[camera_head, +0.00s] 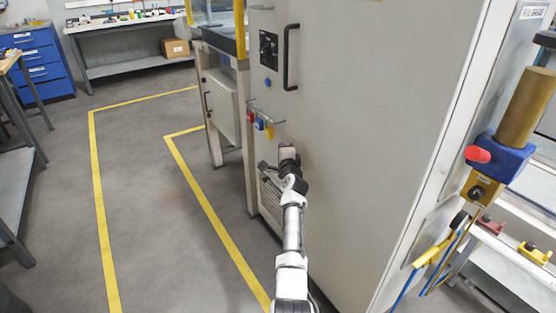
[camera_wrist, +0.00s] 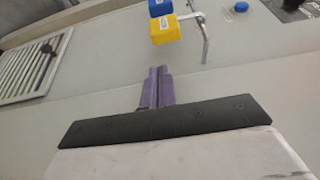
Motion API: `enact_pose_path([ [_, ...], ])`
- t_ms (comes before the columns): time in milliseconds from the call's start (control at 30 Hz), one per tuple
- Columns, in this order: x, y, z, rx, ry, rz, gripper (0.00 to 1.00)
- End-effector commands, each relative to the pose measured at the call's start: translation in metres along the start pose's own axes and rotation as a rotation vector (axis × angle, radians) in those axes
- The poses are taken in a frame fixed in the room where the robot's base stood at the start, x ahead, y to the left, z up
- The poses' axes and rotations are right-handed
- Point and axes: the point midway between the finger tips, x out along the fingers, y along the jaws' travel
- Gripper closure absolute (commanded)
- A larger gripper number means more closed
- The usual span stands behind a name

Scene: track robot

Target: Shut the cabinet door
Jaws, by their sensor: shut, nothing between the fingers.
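A tall grey cabinet shows in the head view. Its narrow panel with a rotary switch (camera_head: 269,48) is at the left, and a broad plain door panel (camera_head: 370,110) with a black bar handle (camera_head: 290,57) is to the right. I cannot tell how wide any gap at the door is. My gripper (camera_head: 266,167) is low by the cabinet, below the handle. In the wrist view my gripper (camera_wrist: 159,70) has its purple fingers together and empty, in front of grey panels with a seam between them. Whether the fingers touch a panel is unclear.
A yellow padlock (camera_wrist: 166,29) and a blue padlock (camera_wrist: 160,8) hang by a metal bar (camera_wrist: 200,35) close ahead of the fingers. A louvred vent (camera_wrist: 35,70) is at the left. Floor with yellow lines (camera_head: 205,205) is clear left of the cabinet; a blue drawer unit (camera_head: 38,62) stands farther back.

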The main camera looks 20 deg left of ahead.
Motion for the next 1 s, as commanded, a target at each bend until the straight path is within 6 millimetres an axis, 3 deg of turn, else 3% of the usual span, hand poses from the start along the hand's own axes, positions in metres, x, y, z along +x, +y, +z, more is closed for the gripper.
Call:
enact_pose_path([
  [1000, 0.0032, -0.0021, -0.0070, -0.001, -0.002, -0.001, 1.00],
])
